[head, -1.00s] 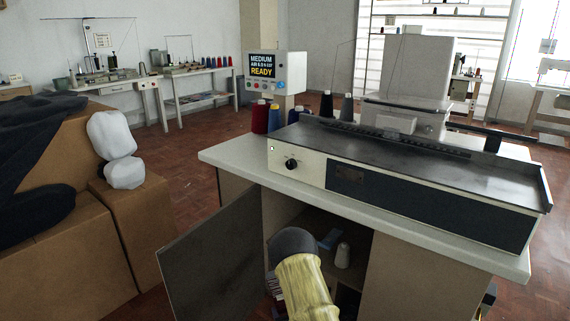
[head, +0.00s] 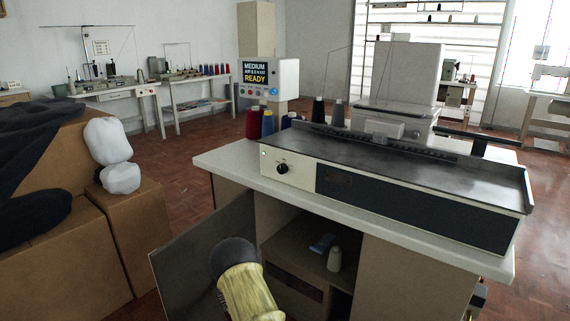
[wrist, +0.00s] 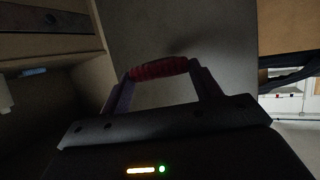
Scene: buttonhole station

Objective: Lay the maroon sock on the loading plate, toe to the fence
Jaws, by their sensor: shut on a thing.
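In the wrist view my gripper (wrist: 160,72) is shut on a maroon, ribbed bundle, the maroon sock (wrist: 158,69), held crosswise between the two fingertips. Its toe cannot be made out. A grey panel lies behind it. In the head view my arm's padded yellow link hides the gripper and the sock, low in front of the open cabinet. The loading plate (head: 400,160) is the dark metal top of the machine on the white table, bare in its middle. A low raised lip (head: 528,190) runs along its right end; I cannot tell whether this is the fence.
The open cabinet door (head: 195,262) stands left of my arm. The cabinet holds a pale cone (head: 335,259) and a small blue thing (head: 322,242). Thread cones (head: 253,124) and the READY display (head: 256,75) stand behind the table's left end. Cardboard boxes (head: 70,255) are at left.

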